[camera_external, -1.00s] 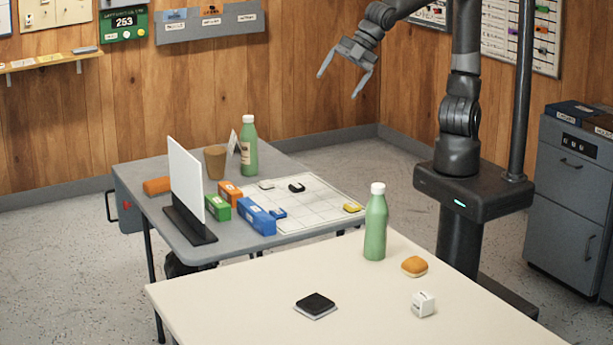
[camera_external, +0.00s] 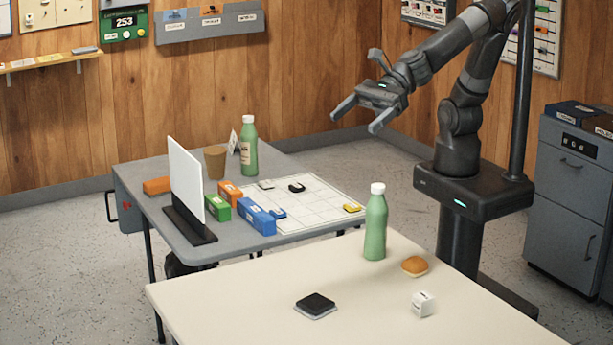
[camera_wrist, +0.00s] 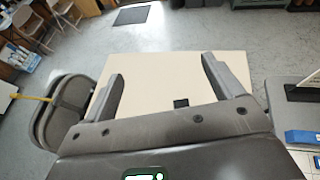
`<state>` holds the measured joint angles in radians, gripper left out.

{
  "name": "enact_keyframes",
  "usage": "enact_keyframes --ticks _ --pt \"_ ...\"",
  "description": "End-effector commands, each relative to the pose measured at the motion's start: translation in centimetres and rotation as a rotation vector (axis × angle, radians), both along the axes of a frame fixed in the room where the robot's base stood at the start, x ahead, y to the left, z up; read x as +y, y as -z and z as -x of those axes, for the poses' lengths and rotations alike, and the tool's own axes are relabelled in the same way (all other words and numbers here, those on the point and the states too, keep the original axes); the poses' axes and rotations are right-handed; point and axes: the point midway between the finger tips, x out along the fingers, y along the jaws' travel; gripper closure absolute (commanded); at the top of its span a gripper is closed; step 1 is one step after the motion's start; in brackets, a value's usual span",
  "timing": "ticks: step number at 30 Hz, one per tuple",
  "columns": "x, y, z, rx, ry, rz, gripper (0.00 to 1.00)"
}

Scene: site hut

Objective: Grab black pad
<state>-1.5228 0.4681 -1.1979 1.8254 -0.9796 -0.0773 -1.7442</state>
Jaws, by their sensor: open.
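The black pad (camera_external: 317,303) lies on a light base on the cream table (camera_external: 230,300), near the middle of its visible top. In the wrist view a small dark square, likely the black pad (camera_wrist: 181,103), shows on the cream table between my fingers, nearer the right one. My gripper (camera_external: 356,116) is open and empty, high in the air beyond the cream table and well away from the pad. Its two spread fingers also show in the wrist view (camera_wrist: 158,82).
On the cream table stand a green bottle (camera_external: 375,222), a bun (camera_external: 415,266) and a white cube (camera_external: 423,303). The grey table (camera_external: 150,190) behind holds a white upright panel (camera_external: 186,178), coloured boxes, a cup (camera_external: 215,162) and another bottle (camera_external: 249,147). The cream table's left part is clear.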

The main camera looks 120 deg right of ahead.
Motion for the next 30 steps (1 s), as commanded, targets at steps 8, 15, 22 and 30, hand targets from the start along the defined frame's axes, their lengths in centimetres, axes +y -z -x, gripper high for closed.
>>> enact_keyframes --ticks 8,15,22,30 --pt "-1.1 7.8 -0.2 0.014 0.028 -0.005 0.15" --pt "-1.3 15.9 -0.3 0.015 0.029 -0.006 0.15" --pt "-1.3 24.8 -0.3 0.015 0.029 -0.008 0.15" --pt "-1.3 33.9 -0.3 0.014 0.029 -0.013 0.15"
